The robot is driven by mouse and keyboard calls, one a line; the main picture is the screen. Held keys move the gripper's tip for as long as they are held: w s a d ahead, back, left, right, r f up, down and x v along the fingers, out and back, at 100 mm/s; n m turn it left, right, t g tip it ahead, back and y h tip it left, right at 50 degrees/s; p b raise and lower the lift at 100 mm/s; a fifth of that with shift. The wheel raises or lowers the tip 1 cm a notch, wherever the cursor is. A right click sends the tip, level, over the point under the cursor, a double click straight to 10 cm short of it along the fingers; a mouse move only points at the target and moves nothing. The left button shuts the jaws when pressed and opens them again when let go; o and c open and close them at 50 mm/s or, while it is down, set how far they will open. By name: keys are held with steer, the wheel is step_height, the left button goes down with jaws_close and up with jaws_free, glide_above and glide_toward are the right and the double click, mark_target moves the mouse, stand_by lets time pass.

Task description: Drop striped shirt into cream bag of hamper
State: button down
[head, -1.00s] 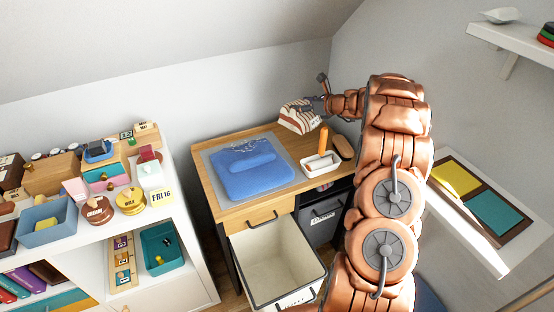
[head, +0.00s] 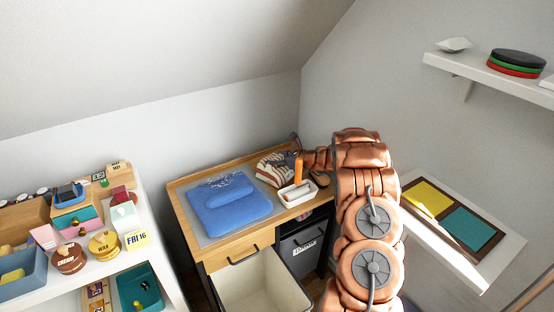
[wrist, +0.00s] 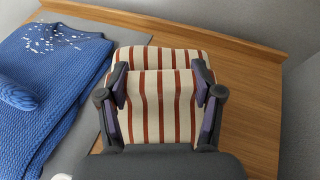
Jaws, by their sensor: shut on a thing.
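The striped shirt (head: 272,170), folded, cream with red-brown stripes, is at the back right of the wooden desk. It also shows in the wrist view (wrist: 152,122). My gripper (wrist: 160,92) is shut on the shirt, with one finger at each side of it. In the head view the gripper (head: 298,162) is partly hidden by the shirt and my arm. I cannot tell whether the shirt touches the desktop. The hamper's cream bag (head: 262,283) is open, dark-rimmed and low in front of the desk. Its lower part is cut off by the picture edge.
A folded blue sweater (head: 228,203) lies on a grey mat at the desk's left. A white tray (head: 298,194) with an orange-handled item is near the shirt. A dark grey bin (head: 302,250) stands under the desk. A crowded white shelf (head: 150,258) is at left.

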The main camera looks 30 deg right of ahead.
steer(key=shift+f, duration=0.1)
steer(key=shift+c, duration=1)
jaws_free()
